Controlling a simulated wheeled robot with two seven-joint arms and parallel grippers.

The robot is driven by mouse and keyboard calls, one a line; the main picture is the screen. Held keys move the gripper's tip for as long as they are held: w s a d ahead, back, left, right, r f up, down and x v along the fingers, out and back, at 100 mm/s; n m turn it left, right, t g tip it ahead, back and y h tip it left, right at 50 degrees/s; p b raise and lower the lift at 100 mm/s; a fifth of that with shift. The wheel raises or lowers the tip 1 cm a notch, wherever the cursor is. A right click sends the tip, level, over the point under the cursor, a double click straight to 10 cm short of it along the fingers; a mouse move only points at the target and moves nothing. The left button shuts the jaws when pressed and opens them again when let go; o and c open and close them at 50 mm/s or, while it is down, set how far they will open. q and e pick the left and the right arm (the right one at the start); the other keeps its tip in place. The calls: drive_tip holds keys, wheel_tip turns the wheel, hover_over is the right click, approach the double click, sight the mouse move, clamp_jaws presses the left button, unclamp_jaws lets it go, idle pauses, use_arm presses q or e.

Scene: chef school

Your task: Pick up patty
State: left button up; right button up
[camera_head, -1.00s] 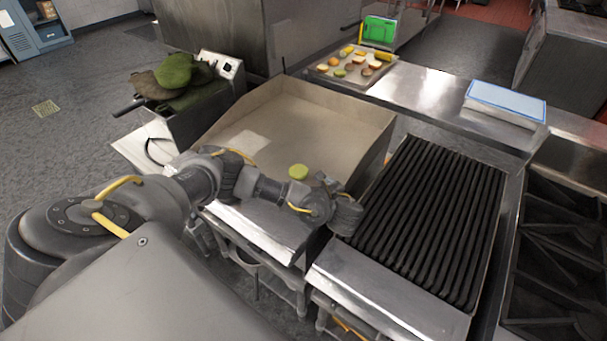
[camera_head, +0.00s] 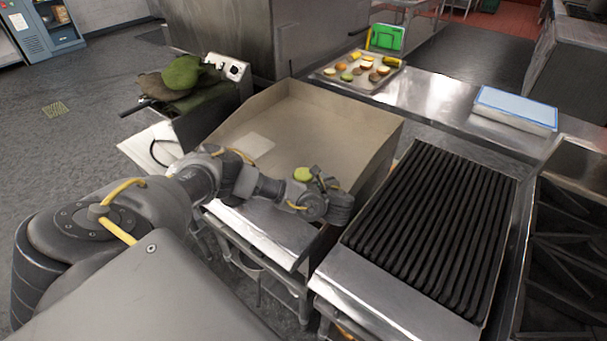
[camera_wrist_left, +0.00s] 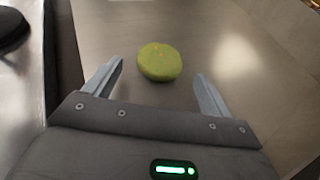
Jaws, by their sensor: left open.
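One round, thick yellow-green piece, which looks like the patty (camera_head: 303,174), lies on the flat griddle (camera_head: 307,124). It also shows in the left wrist view (camera_wrist_left: 159,62), a little beyond and between the fingertips. My left gripper (camera_wrist_left: 158,80) is open, with its two pale fingers apart and nothing between them. In the head view my left arm reaches over the front of the griddle, and its wrist (camera_head: 340,207) is just in front of the patty. The fingers are largely hidden there. My right gripper is not in view.
A ribbed black grill (camera_head: 435,230) stands right of the griddle. Raised metal walls edge the griddle at the back and sides. A tray (camera_head: 330,79) of food pieces and a blue-topped white box (camera_head: 515,105) sit on the back counter. Dark green cloths (camera_head: 182,75) lie at the left.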

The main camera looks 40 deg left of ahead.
sight(306, 177)
use_arm(q)
drive_tip(key=x, duration=0.4)
drive_tip(key=shift+p, duration=0.35)
drive_tip(key=shift+r, duration=0.1)
drive_tip(key=c, duration=1.1)
